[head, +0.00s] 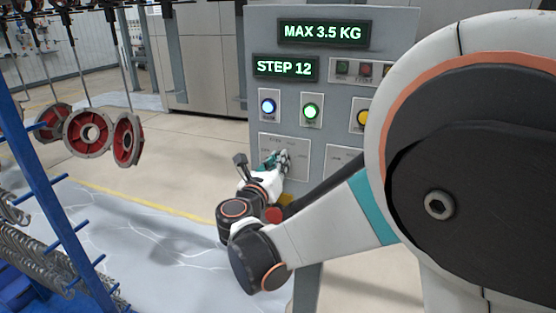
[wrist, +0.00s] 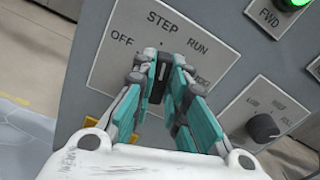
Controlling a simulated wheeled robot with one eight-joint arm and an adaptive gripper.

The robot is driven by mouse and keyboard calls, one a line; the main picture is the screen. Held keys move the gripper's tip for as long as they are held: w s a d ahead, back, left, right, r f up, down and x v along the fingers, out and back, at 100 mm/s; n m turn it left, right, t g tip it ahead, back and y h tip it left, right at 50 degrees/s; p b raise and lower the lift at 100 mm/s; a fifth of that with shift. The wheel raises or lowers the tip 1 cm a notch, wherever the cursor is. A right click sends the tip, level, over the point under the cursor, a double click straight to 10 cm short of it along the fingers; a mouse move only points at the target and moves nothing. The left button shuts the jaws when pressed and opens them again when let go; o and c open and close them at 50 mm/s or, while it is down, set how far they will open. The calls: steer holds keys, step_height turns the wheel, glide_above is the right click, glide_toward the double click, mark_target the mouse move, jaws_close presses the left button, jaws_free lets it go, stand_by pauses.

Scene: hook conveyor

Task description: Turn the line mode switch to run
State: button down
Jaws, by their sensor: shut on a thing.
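The line mode switch plate (wrist: 108,62) is on the grey panel, with the labels OFF, STEP and RUN and a partly covered label at right. It also shows in the head view (head: 301,163). My gripper (wrist: 162,62) has its fingers closed around the dark switch knob (wrist: 157,90) in the middle of this plate. In the head view my gripper (head: 282,157) reaches the plate from the front. The fingers hide most of the knob, so I cannot tell exactly which label it points to. The display (head: 286,67) above reads STEP 12.
A second knob (wrist: 262,127) sits on a plate right of my gripper. Red-and-grey parts (head: 88,133) hang on hooks at left, by a blue rack (head: 50,170).

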steer(key=shift+d+m+b, duration=0.2)
steer(key=shift+m+b, duration=0.15)
steer(key=shift+m, duration=3.65)
steer(key=shift+s, duration=0.1)
steer(key=c, duration=1.6)
jaws_free()
